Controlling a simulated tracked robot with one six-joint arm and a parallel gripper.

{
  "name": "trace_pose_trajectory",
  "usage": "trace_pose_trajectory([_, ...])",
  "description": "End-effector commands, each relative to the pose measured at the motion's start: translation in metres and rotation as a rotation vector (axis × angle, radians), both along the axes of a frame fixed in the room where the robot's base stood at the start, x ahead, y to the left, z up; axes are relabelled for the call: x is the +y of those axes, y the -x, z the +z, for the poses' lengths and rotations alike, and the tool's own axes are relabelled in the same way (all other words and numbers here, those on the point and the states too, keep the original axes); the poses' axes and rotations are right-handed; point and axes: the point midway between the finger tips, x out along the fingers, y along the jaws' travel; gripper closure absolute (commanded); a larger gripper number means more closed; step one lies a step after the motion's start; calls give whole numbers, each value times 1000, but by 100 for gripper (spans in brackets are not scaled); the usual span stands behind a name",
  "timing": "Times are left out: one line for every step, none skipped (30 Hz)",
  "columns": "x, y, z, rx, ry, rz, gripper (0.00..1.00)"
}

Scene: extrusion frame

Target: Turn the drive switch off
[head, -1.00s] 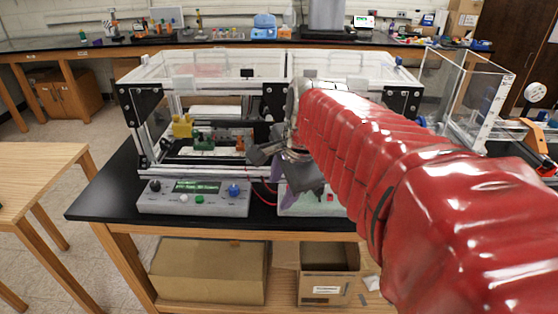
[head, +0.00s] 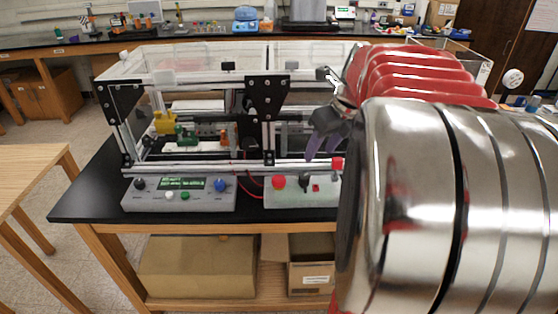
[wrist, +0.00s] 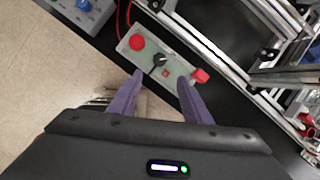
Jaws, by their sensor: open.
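A grey-white control box (head: 290,198) sits at the front of the black bench. It carries a round red button (head: 278,182), a black knob (head: 304,180) and a small red switch (head: 316,188). In the wrist view the red button (wrist: 137,42), the black knob (wrist: 159,60) and the small red switch (wrist: 165,73) lie in a row. No readable label shows which is the drive switch. My gripper (head: 322,156) is open and empty, with its purple fingers pointing down above the box. In the wrist view my gripper (wrist: 160,80) has its fingertips apart, near the box's edge.
A second control box (head: 180,196) with a green display, a black knob and a blue knob stands to the left. An extrusion frame (head: 225,166) with clear panels stands behind both boxes. A red block (head: 337,163) sits at the frame's front rail. Cardboard boxes (head: 197,266) are on the lower shelf.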

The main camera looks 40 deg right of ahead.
Motion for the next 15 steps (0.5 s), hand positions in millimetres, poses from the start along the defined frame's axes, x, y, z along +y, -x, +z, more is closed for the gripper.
trace_pose_trajectory([0,0,0,0,0,1,56])
trace_pose_trajectory([0,0,0,0,0,1,56])
trace_pose_trajectory([0,0,0,0,1,2,56])
trace_pose_trajectory([0,0,0,0,1,2,56])
trace_pose_trajectory([0,0,-1,0,1,2,56])
trace_pose_trajectory([0,-1,-1,1,1,3,56])
trace_pose_trajectory([0,-1,-2,1,1,3,56])
trace_pose_trajectory([0,-1,-4,1,0,3,56])
trace_pose_trajectory([1,-2,-6,2,0,3,56])
trace_pose_trajectory([1,-3,-8,2,-1,4,56])
trace_pose_trajectory([1,-4,-11,2,0,4,56])
trace_pose_trajectory([1,-6,-14,2,0,4,56])
trace_pose_trajectory([0,-7,-17,2,0,4,56])
trace_pose_trajectory([0,-8,-21,2,0,4,56])
trace_pose_trajectory([0,-10,-26,3,-1,4,56])
